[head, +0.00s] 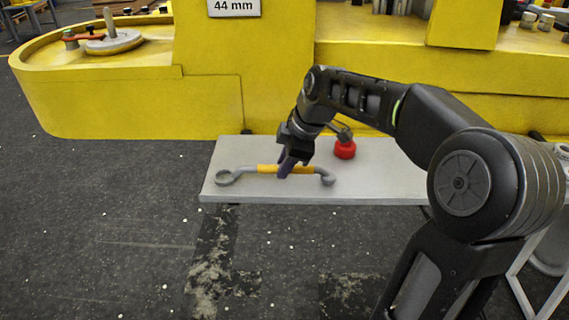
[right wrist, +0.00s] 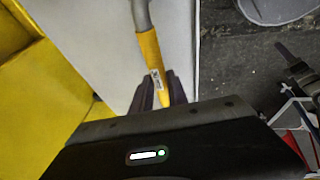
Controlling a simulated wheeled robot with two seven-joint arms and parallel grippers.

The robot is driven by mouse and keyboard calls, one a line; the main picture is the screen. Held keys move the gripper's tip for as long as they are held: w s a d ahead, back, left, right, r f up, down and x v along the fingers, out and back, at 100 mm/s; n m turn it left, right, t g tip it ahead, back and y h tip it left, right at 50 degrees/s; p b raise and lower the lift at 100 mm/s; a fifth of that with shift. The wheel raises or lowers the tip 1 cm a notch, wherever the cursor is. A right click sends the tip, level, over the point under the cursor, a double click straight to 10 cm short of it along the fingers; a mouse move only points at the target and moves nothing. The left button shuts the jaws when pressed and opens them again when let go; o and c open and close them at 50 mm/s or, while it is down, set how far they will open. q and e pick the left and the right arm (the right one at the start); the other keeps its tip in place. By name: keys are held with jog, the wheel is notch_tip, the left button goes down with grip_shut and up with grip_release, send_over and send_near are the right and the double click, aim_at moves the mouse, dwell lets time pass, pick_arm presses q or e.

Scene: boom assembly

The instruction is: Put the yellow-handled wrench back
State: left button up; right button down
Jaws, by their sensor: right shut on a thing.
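The yellow-handled wrench (head: 256,170) has a grey ring end at the left and a grey end at the right. It lies along, or just above, the left part of a grey table (head: 380,186); I cannot tell whether it touches the top. My right gripper (head: 288,168) comes down over it and is shut on its yellow handle. In the right wrist view the fingers (right wrist: 158,92) close on either side of the yellow handle (right wrist: 149,50), and the grey shaft runs off the top. My left gripper is not in view.
A red round object (head: 344,149) stands on the table just right of the gripper. A large yellow structure (head: 245,100) with a "44 mm" sign (head: 233,7) rises behind the table. Dark speckled floor (head: 110,220) lies open to the left and in front.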

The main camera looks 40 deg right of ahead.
jog(key=shift+f+b, duration=0.4)
jog(key=shift+f, duration=0.15)
jog(key=c, duration=1.2)
grip_release()
jog(key=shift+r, duration=0.15)
jog(key=a+v, duration=0.1)
jog(key=v, duration=0.6)
jog(key=shift+d+r+b, duration=0.2)
jog(key=shift+d+b, duration=0.25)
jog(key=shift+d, duration=0.1)
jog(key=shift+s, duration=0.15)
